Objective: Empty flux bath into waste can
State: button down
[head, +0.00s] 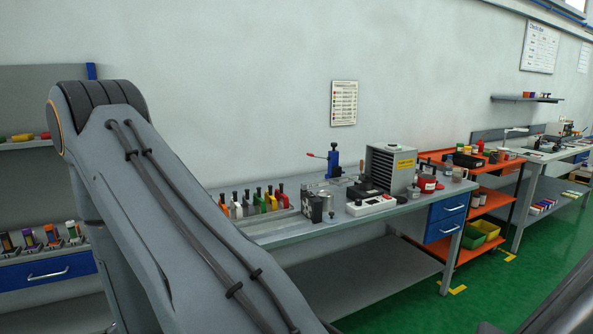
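My gripper is not in view; a grey link of my arm fills the left and centre foreground and hides part of the workbench. On the bench (420,207), a red container with a pale label (427,184) stands at the right end, beside a grey finned box (391,168). I cannot tell whether this red container is the waste can. A silvery round vessel (314,197) sits left of the middle, behind a dark block (312,209). I cannot make out which object is the flux bath, or any contents.
A white control box (371,206) and a blue lever press (333,165) stand on the bench, with several coloured-handled tools (262,201) at left. An orange shelf cart (470,222) stands beyond its right end. Green floor (400,310) is open in front at right.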

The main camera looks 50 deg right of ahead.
aim_at(426, 183)
jog(key=z, duration=2.7)
jog(key=i, duration=1.65)
